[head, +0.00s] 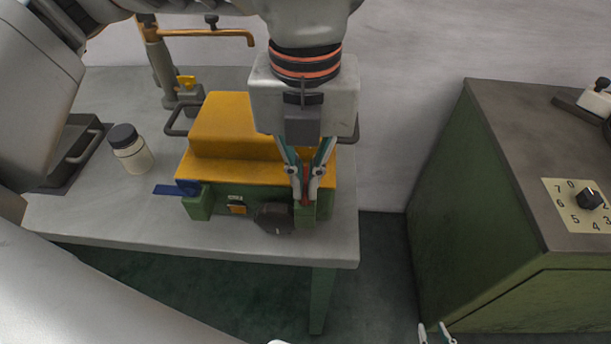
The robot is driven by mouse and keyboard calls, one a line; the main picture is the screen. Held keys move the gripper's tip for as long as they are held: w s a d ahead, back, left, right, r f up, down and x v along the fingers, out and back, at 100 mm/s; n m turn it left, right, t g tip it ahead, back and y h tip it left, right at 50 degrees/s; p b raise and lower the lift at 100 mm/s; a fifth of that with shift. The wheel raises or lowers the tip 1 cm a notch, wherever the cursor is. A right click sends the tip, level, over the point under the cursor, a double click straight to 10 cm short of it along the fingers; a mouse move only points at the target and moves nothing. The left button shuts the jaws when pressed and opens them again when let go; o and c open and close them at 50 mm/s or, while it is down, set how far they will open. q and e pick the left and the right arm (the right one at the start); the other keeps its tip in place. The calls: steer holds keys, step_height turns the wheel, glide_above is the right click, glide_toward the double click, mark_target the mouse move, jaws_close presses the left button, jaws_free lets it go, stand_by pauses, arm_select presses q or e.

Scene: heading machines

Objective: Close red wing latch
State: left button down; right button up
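A small machine with a yellow cover (232,128) and green base (198,207) stands on the grey table. The red wing latch (306,181) shows as a narrow red strip at the machine's front right. My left gripper (306,190) points down there, its fingers close together with the red strip between them. It looks shut on the latch, and the fingers hide most of it. A blue wing (176,189) sticks out to the left at the machine's front left corner. My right gripper (435,334) shows only its fingertips at the bottom edge, apart and with nothing between them.
A white jar with a dark lid (131,150) stands on the table (95,215) left of the machine. A post with an orange arm (215,33) stands behind. A dark knob (275,217) juts from the machine's front. A green cabinet (500,200) stands right, across a gap.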

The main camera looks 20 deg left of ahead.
mark_target(305, 187)
arm_select(q)
steer(key=c, duration=2.3)
jaws_free()
steer(key=shift+r, duration=0.1)
step_height(305, 187, up, 12)
steer(key=shift+f, duration=0.1)
